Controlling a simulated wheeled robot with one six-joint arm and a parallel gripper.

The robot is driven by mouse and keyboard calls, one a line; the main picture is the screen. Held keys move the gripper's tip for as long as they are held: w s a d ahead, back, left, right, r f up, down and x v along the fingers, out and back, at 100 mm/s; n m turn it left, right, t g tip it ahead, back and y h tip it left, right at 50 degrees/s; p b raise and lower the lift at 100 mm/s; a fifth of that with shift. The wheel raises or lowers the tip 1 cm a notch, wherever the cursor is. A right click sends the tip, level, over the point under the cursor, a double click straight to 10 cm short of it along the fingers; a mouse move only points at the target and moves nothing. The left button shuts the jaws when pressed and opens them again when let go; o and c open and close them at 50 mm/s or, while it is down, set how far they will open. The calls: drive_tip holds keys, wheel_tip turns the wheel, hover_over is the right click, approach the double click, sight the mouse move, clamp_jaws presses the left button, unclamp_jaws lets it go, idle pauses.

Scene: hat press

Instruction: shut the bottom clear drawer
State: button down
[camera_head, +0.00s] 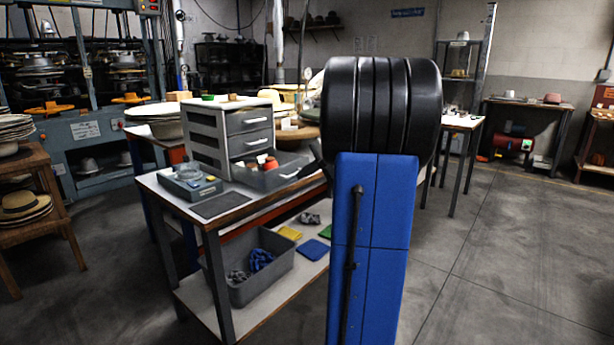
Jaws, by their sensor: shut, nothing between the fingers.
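A small drawer unit (206,135) with a pale frame and grey, see-through-looking drawers stands on the workbench. Its top drawer and middle drawer look shut. The bottom drawer (268,180) is pulled out towards the right front, with a white handle on its front and small red, white and yellowish items inside. My arm's blue link and black joint fill the picture just right of the drawer. A dark part that looks like my gripper (317,165) shows at the arm's left edge, close to the drawer front. Its fingertips are mostly hidden, and I cannot tell whether it touches the drawer.
The workbench (160,183) also holds a grey tray (190,187) with a clear dish and a dark mat (221,204). Its lower shelf carries a grey bin (262,272) and folded cloths. Open floor lies to the right. A hat-stacked stand (32,165) is at left.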

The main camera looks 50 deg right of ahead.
drive_tip(key=w, duration=0.6)
drive_tip(key=w+a, duration=0.1)
drive_tip(key=w, duration=1.1)
drive_tip(key=shift+w+a, duration=0.25)
drive_tip(key=shift+w, duration=0.65)
drive_tip(key=shift+r, duration=0.1)
